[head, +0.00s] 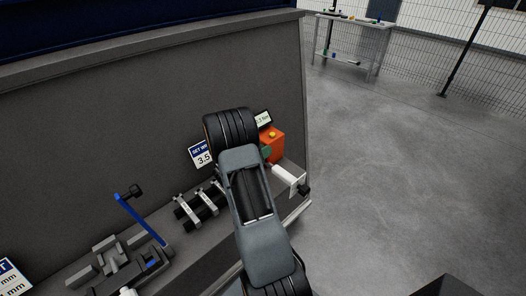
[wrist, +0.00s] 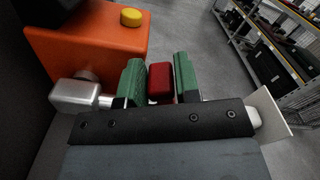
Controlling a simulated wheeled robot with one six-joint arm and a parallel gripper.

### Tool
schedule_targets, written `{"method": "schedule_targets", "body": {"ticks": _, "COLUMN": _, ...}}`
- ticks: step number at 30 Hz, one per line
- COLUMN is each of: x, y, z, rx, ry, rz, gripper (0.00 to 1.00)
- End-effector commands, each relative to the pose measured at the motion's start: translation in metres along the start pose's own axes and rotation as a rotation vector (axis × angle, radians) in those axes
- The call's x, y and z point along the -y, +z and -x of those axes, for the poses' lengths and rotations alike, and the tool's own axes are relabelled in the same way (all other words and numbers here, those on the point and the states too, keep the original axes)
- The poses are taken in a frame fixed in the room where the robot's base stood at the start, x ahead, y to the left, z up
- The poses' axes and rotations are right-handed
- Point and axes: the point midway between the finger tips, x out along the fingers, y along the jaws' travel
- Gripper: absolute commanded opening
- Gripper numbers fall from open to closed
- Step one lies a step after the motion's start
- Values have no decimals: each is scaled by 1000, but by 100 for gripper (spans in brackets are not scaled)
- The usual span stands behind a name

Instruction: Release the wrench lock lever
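A red block (wrist: 160,83), which looks like the lock lever, stands between the two green fingers of my gripper (wrist: 160,80) in the wrist view. The fingers are parted around it, with only a narrow dark gap at each side. A silver fitting (wrist: 78,95) sits left of the fingers, below an orange box (wrist: 90,48) with a yellow button. In the head view my gripper hides the red part and most of the wrench. A green finger (head: 265,152) shows beside the orange box (head: 275,145). A white piece (head: 286,175) with a dark knob sticks out to the right.
A tall grey panel (head: 120,130) backs the shelf. Several dark cylinders in a rack (head: 200,203), a blue-handled tool (head: 140,220) and grey blocks (head: 115,262) lie to the left. A small sign (head: 201,155) leans on the panel. Open floor (head: 400,150) lies to the right.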

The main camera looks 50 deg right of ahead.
Motion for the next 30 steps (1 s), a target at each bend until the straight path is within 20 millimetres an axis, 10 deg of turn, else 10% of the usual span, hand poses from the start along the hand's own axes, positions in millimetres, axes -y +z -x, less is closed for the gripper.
{"method": "schedule_targets", "body": {"ticks": 9, "x": 0, "y": 0, "z": 0, "rx": 0, "ry": 0, "rz": 0, "gripper": 2}}
{"method": "schedule_targets", "body": {"ticks": 30, "x": 17, "y": -9, "z": 0, "rx": 3, "ry": 0, "rz": -390, "gripper": 2}}
